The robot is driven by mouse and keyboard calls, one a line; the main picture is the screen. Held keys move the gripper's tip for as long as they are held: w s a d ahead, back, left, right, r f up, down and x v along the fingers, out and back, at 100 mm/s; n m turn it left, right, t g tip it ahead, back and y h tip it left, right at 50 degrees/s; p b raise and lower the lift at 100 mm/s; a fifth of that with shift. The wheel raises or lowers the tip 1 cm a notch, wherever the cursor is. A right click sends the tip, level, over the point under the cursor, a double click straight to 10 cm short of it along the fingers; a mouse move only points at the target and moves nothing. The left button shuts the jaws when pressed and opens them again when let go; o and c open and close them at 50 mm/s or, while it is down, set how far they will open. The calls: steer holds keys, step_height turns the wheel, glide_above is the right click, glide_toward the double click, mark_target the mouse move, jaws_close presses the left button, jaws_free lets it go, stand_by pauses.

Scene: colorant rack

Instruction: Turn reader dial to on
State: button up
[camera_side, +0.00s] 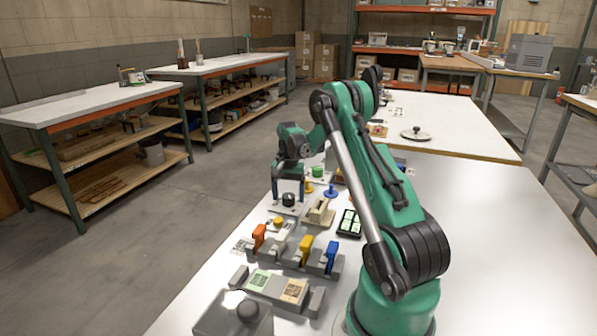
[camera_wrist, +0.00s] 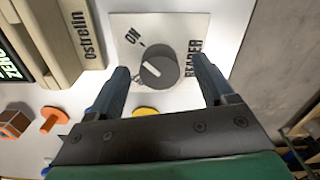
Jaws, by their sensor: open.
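The reader dial (camera_wrist: 160,67) is a round dark grey knob on a white plate (camera_wrist: 196,30) marked ON and READER. In the wrist view its pale pointer line lies toward the left of the knob, a little below the ON mark. In the side view the dial (camera_side: 288,199) shows as a dark knob under my gripper. My gripper (camera_wrist: 163,80) is open, with one finger on each side of the dial. Its fingers (camera_side: 288,198) point down at the plate. I cannot tell whether either finger touches the knob.
A beige block labelled Ostrelin (camera_wrist: 62,40) stands left of the dial plate. A rack (camera_side: 290,262) with orange, yellow and blue pieces stands nearer the side camera. The table's right part is clear.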

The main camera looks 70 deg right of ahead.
mark_target(286, 196)
steer(key=shift+r, duration=2.8)
steer(key=shift+w+a+r, duration=0.2)
steer(key=shift+a, duration=0.1)
steer(key=w+a+r+n+t, duration=0.1)
steer(key=a+r+n, duration=0.2)
steer(key=a, duration=0.4)
steer(key=w+a+r+n+t+h, duration=0.15)
steer(key=a+n, duration=0.25)
steer(key=a, duration=0.4)
steer(key=a+r+n+t, duration=0.2)
steer(key=a+r+n, duration=0.15)
steer(key=a, duration=0.35)
steer(key=s+a+f+n+t+y, duration=0.1)
steer(key=s+a+n, duration=0.3)
steer(key=a, duration=0.5)
steer(key=shift+a+f+n+t, duration=0.2)
steer(key=shift+a+n+t, duration=0.05)
steer(key=shift+n+t, duration=0.55)
